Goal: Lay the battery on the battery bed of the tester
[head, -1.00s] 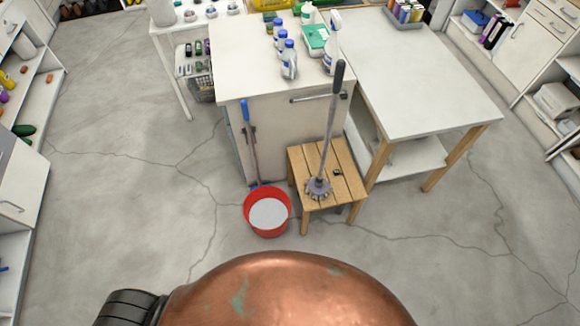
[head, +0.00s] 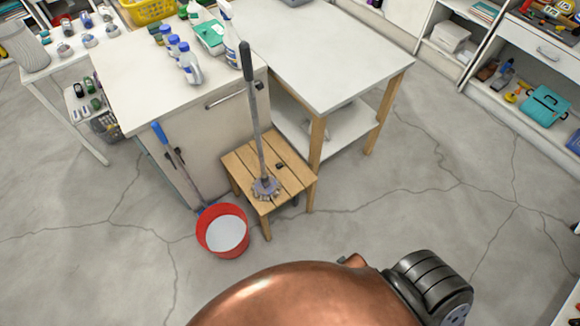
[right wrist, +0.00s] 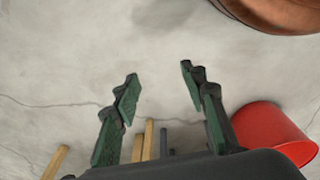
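I cannot make out a battery or a battery tester in either view. A small dark object (head: 280,166) lies on the wooden stool (head: 294,172); it is too small to identify. My right gripper (right wrist: 160,73) is open in the right wrist view, its two green-padded fingers apart with nothing between them but floor behind. My left gripper is not in view.
A red bucket (head: 205,240) stands beside the stool, with a mop-like tool (head: 256,130) upright on the stool. Behind are a white cabinet (head: 200,135) and a white table (head: 330,60). Shelving with a teal box (head: 543,105) stands right. Floor on the right is clear.

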